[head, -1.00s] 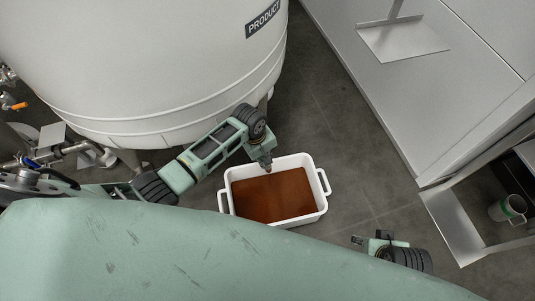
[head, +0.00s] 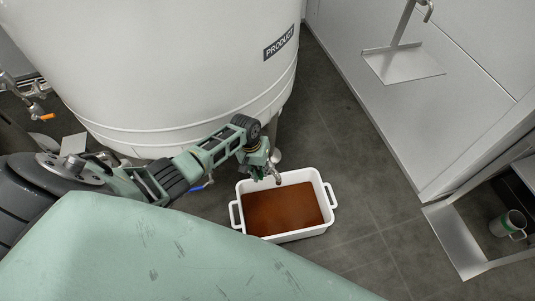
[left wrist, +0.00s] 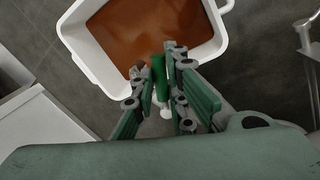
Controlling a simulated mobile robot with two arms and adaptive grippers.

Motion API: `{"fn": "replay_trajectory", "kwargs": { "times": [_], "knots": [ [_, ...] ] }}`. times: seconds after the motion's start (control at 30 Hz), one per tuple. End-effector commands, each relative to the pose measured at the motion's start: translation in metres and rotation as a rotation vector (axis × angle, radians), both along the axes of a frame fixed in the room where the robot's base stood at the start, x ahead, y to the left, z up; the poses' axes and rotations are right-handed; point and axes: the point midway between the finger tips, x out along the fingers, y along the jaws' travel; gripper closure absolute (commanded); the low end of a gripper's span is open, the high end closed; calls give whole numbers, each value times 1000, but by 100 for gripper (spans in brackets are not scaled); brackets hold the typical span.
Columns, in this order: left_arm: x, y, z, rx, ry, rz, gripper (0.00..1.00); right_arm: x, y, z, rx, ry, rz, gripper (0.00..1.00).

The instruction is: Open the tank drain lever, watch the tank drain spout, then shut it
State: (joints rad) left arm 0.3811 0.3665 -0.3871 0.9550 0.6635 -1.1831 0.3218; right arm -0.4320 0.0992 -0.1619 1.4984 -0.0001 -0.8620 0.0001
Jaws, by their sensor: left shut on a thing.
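The white tank (head: 180,70) marked PRODUCT stands at the upper left in the head view. My left gripper (head: 262,172) is low at the tank's near right side, above the rim of a white tub. In the left wrist view its fingers (left wrist: 160,78) are shut on a green drain lever (left wrist: 158,72). A small pale metal part shows just below the lever; I cannot tell whether it is the drain spout. The tub (head: 328,190) holds brown liquid (head: 285,212), also seen in the left wrist view (left wrist: 140,30). I see no clear stream falling. My right gripper is out of view.
An orange-handled valve (head: 46,117) and a blue handle (head: 203,186) are left of the tub. A grey bench (head: 400,130) runs along the right, with a mug (head: 508,224) on a low shelf. The dark floor (head: 355,235) right of the tub is clear.

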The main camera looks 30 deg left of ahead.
Motion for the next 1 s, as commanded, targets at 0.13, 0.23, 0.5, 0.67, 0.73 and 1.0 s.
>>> {"fn": "replay_trajectory", "kwargs": {
  "times": [0.13,0.23,0.5,0.67,0.73,1.0],
  "knots": [
    [-2,8,0,-3,3,-125,100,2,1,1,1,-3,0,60],
    [-2,13,-1,-3,3,-198,100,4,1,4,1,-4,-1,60],
    [-2,22,-1,-4,2,-340,100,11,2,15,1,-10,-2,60],
    [-2,25,-1,-3,1,-383,100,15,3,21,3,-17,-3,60],
    [-2,26,0,-3,1,-394,100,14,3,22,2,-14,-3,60],
    [-2,26,0,-3,1,-403,100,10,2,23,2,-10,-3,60]
  ]
}}
